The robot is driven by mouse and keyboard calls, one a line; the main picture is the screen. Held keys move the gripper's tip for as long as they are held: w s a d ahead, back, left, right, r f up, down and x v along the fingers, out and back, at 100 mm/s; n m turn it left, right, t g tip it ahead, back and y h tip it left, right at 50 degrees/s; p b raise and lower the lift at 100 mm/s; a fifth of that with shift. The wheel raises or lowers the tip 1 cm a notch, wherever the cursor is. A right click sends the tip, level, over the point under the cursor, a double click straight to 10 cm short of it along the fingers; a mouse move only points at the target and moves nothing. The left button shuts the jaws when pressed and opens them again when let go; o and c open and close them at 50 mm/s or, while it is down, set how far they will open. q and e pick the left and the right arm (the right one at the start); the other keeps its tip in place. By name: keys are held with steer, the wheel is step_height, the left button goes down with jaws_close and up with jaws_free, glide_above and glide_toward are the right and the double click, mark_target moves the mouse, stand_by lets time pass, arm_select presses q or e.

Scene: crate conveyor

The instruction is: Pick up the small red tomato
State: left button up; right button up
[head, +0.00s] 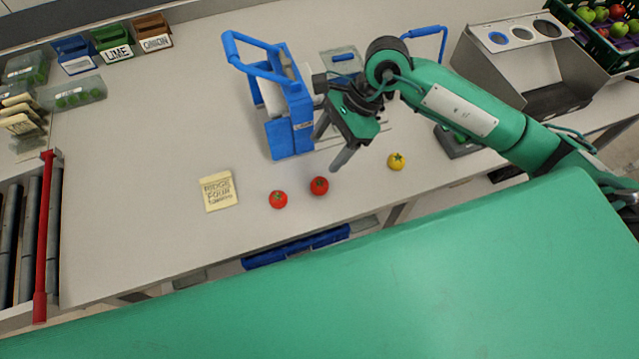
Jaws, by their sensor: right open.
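Two red tomatoes lie on the grey table: one on the left (278,200) and one to its right (319,186). They look close in size, and I cannot tell which is the smaller. My right gripper (329,152) is open and empty, with its fingers pointing down to the left. It is above and beyond the right-hand red tomato, apart from it. My left gripper is out of view.
A yellow tomato (396,162) lies to the right. A paper note (218,191) lies left of the red tomatoes. A blue-framed device (281,137) stands beside my right gripper. A roller conveyor with a red bar (44,240) is at far left. The table's middle left is clear.

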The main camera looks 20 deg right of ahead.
steer(key=d+h, duration=0.2)
steer(key=d, duration=0.1)
steer(key=p, duration=0.3)
glide_above(322, 182)
steer(key=d, duration=0.1)
steer(key=f, duration=0.8)
steer(key=shift+w+d+f, duration=0.1)
steer(key=shift+w+f, duration=0.1)
steer(key=shift+s+f+p, duration=0.1)
steer(key=shift+f+p, duration=0.35)
steer(key=shift+f, duration=0.1)
steer(key=p+x, duration=0.1)
steer(key=x, duration=0.2)
steer(key=shift+d+f+p, duration=0.1)
steer(key=shift+f+p, duration=0.1)
steer(key=shift+p, duration=0.2)
steer(key=shift+f, duration=0.5)
steer(key=c, duration=1)
